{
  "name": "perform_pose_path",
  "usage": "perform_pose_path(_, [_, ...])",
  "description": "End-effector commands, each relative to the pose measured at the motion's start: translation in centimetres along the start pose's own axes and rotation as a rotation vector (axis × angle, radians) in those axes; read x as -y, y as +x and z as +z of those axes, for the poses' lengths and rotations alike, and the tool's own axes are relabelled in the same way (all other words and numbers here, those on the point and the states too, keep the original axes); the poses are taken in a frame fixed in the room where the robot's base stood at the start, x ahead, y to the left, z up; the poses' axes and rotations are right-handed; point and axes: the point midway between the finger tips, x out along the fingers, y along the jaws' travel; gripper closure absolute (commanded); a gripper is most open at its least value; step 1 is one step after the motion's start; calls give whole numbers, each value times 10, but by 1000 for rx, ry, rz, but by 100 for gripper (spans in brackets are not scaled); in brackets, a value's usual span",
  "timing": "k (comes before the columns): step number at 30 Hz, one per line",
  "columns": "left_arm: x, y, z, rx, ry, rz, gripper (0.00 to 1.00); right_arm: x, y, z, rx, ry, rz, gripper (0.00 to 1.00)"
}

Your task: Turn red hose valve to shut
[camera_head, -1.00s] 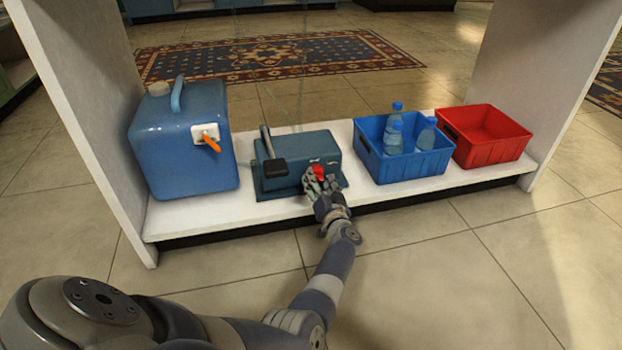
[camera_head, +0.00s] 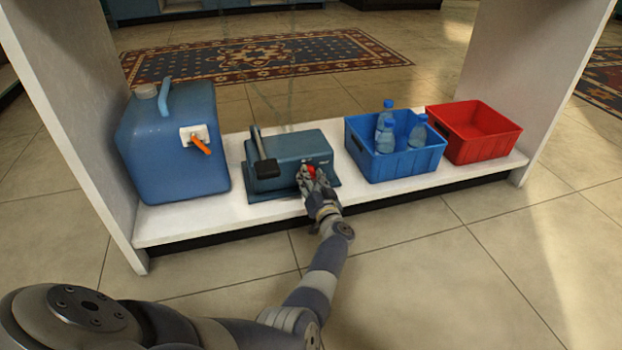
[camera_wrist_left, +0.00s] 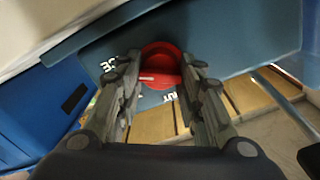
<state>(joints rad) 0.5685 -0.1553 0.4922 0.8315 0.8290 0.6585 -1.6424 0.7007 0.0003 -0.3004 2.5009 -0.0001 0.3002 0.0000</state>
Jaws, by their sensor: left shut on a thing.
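The red valve (camera_head: 312,171) is a small round knob on the front right of a teal box-shaped unit (camera_head: 290,150) on the low white shelf. In the left wrist view the red valve (camera_wrist_left: 160,67) shows as a round dial with a raised grip bar, with partly covered white lettering beside it. My left gripper (camera_head: 313,178) reaches the valve from the front. Its two fingers (camera_wrist_left: 160,80) close on either side of the valve's bar, and they partly hide the valve in the head view. My right gripper is not in view.
A blue canister (camera_head: 172,150) with an orange lever tap (camera_head: 202,145) stands left of the unit. A black-ended lever (camera_head: 265,160) rises at the unit's left. A blue crate (camera_head: 400,164) with bottles and a red crate (camera_head: 480,148) stand to the right. White side panels bound the shelf.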

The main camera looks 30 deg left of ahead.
Motion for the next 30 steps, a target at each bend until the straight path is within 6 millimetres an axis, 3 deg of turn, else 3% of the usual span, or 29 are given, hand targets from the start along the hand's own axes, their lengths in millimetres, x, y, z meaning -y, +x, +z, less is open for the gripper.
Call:
perform_pose_path(11, [1,0,-1,1,-214,1,90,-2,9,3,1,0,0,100])
perform_pose_path(30, [2,0,2,2,-820,1,90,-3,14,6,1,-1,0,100])
